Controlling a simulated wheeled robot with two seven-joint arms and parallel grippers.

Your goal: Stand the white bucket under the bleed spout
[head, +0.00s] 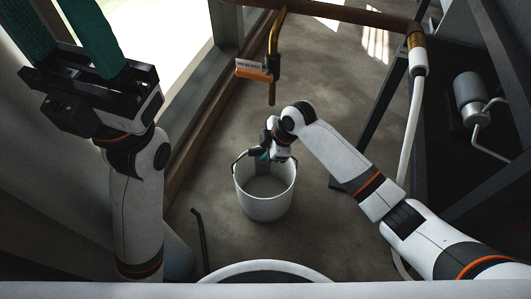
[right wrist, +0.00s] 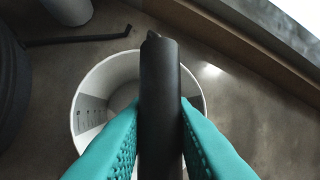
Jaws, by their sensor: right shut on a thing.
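The white bucket (head: 265,207) is upright in the middle of the head view, with its open top towards me and its inside looking empty. My right gripper (head: 265,154) is at its far rim, shut on the bucket's black handle grip (right wrist: 160,85), which lies between the teal fingers in the right wrist view. The bleed spout (head: 272,93), a brass pipe with an orange lever and a tag, hangs beyond the bucket, apart from it. I cannot tell whether the bucket touches the floor. My left gripper (head: 70,50) is open and empty at the upper left.
A brown pipe (head: 350,16) crosses the top, with a white hose (head: 410,130) hanging from its end. A dark frame with a grey cylinder (head: 468,95) stands at right. A thin black bar (head: 201,240) is left of the bucket. Bare floor (head: 325,85) lies around the spout.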

